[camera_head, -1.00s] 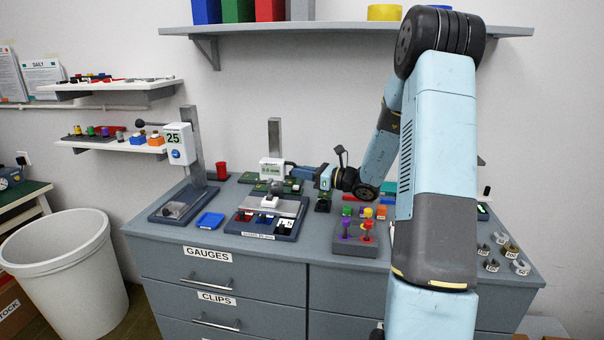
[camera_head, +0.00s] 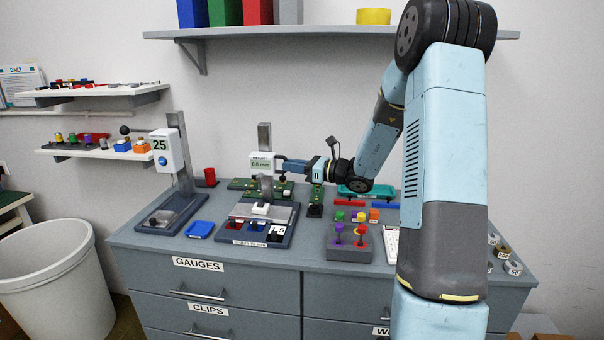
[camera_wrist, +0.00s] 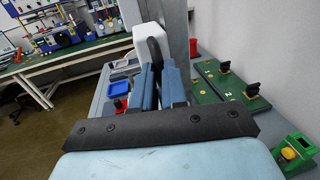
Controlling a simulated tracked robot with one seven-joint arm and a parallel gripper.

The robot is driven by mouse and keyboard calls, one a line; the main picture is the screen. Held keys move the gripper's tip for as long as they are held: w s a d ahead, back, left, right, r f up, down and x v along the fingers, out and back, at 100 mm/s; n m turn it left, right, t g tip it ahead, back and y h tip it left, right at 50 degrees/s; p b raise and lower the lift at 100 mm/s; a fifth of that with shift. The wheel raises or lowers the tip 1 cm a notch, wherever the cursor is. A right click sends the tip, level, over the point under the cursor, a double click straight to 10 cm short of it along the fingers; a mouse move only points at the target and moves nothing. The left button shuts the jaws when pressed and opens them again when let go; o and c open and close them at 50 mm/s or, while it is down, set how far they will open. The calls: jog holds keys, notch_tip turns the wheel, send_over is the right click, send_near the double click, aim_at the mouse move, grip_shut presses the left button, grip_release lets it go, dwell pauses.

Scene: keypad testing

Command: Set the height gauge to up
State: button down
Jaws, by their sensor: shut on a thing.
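The height gauge is a white head (camera_head: 261,163) with a small green-lit readout on an upright grey post (camera_head: 264,136), behind the block base on the bench. A grey probe (camera_head: 266,187) hangs below the head, over a white piece on the base. My gripper (camera_head: 284,165) reaches in from the right and is shut on the height gauge head's right side. In the wrist view its two blue fingers (camera_wrist: 161,85) are close together at the gauge, with the post (camera_wrist: 177,30) just behind. The exact contact point is hidden.
A taller stand with a white "25" unit (camera_head: 168,150) stands to the left. Green boards (camera_head: 243,184) lie behind the gauge base. A blue tray (camera_head: 200,230) and a grey block with coloured knobs (camera_head: 351,242) flank the base. A shelf (camera_head: 330,33) hangs above.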

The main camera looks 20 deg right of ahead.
jog(key=shift+w+r, duration=0.1)
jog(key=shift+r, duration=0.15)
jog(key=c, duration=1.4)
grip_release()
jog(key=shift+o, duration=1.2)
jog(key=shift+d, duration=0.1)
jog(key=v, duration=1.3)
jog(key=shift+s+d, duration=0.25)
jog(key=shift+d, duration=0.05)
jog(key=shift+f, duration=0.1)
